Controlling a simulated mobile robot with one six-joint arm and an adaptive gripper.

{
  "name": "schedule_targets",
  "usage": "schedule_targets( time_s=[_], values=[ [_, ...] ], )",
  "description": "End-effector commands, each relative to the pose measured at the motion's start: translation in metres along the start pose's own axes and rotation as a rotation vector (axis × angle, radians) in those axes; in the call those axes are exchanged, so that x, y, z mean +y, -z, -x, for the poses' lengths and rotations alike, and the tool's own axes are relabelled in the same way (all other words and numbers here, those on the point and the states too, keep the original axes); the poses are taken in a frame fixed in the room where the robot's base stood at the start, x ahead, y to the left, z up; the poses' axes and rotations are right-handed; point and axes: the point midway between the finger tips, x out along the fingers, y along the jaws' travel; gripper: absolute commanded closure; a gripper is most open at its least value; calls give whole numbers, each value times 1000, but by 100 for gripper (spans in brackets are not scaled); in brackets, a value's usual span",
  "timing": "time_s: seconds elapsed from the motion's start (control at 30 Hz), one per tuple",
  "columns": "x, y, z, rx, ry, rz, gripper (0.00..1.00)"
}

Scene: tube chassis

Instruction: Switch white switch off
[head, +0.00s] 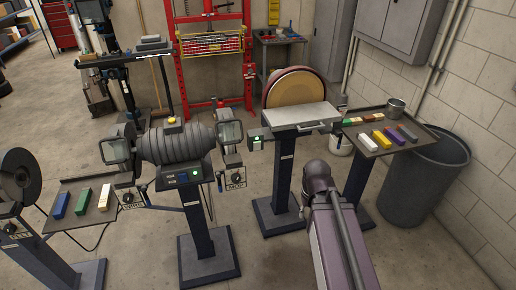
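No switch that I can clearly make out as white shows in the head view. My arm rises from the bottom right in front of the sander's pedestal. My gripper is not visible.
A tray with coloured blocks (408,136) stands right of the sander, beside a grey bin (425,178). A second block tray (84,203) is at the left. A red press frame (211,50) stands behind. Bare floor (150,250) lies between the pedestals.

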Motion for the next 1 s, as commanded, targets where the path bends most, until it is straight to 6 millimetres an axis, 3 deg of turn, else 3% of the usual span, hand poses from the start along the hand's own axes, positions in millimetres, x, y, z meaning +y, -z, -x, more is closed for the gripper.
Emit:
schedule_targets(
  time_s=[0.03,0.13,0.47,1.0],
  values=[
    [0,0,0,0,0,0,72],
    [0,1,-1,4,-2,2,100],
    [3,27,-22,113,-51,66,100],
    [9,127,-61,536,-299,367,100]
  ],
)
